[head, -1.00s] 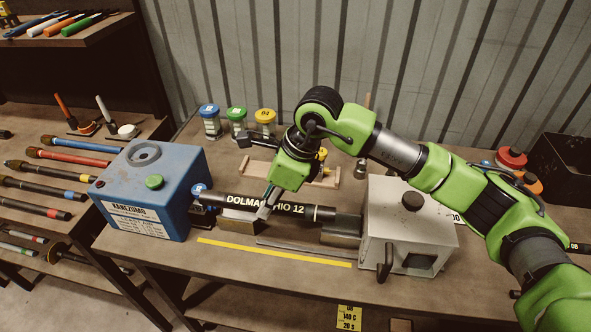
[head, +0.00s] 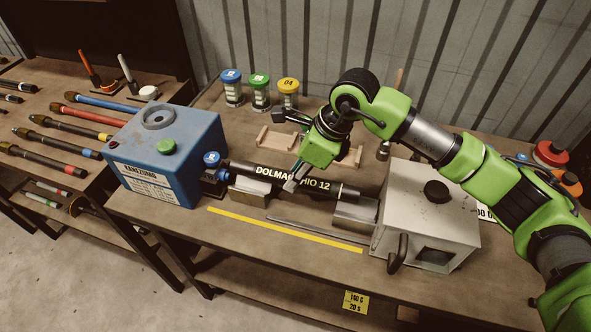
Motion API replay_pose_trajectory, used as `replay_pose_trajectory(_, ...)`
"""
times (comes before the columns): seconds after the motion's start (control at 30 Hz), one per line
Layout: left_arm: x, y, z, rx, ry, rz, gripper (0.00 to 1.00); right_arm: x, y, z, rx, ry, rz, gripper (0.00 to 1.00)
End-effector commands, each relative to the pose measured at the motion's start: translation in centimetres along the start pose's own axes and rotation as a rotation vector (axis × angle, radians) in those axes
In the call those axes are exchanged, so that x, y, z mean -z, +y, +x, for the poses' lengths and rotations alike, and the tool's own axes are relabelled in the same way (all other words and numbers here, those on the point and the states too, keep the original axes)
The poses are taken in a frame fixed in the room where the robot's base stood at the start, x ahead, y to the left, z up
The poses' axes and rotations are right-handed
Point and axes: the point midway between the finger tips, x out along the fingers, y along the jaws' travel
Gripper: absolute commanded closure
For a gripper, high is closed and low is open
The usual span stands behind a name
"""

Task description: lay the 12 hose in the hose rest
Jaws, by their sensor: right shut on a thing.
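The black 12 hose (head: 246,169), with white lettering "DOLMACCHIO 12", lies lengthwise between the blue machine and the grey box. My right gripper (head: 291,184) comes down from above and is shut on the hose near its middle, covering part of the lettering. The hose's left end is close to a blue-capped fitting at the blue machine. Its right end is over a metal block. I cannot tell whether the hose touches the blocks below it. A wooden rest (head: 272,143) with upright ends stands behind the hose, partly hidden by my right gripper. My left gripper is out of view.
The blue machine (head: 150,185) stands left and the grey box (head: 425,215) right. Metal blocks (head: 249,190) (head: 354,213) are below the hose. Several capped jars (head: 260,92) stand behind. Other hoses lie on the left table.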

Motion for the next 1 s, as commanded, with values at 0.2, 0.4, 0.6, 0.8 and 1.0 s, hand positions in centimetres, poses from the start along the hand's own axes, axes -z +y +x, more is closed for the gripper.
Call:
replay_pose_trajectory(0.2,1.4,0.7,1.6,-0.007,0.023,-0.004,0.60,0.8,0.0,1.9,0.001,-0.002,-0.002,1.00)
replay_pose_trajectory(0.4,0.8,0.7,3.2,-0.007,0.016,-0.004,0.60,1.3,0.0,3.2,0.001,-0.002,-0.002,1.00)
replay_pose_trajectory(0.6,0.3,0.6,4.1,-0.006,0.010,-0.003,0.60,1.6,0.0,4.0,0.001,-0.002,-0.002,1.00)
replay_pose_trajectory(0.8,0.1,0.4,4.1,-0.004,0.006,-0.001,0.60,1.6,0.0,4.0,0.001,-0.002,-0.001,1.00)
replay_pose_trajectory(1.0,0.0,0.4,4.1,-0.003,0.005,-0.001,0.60,1.6,0.0,4.0,0.001,-0.002,-0.001,0.62)
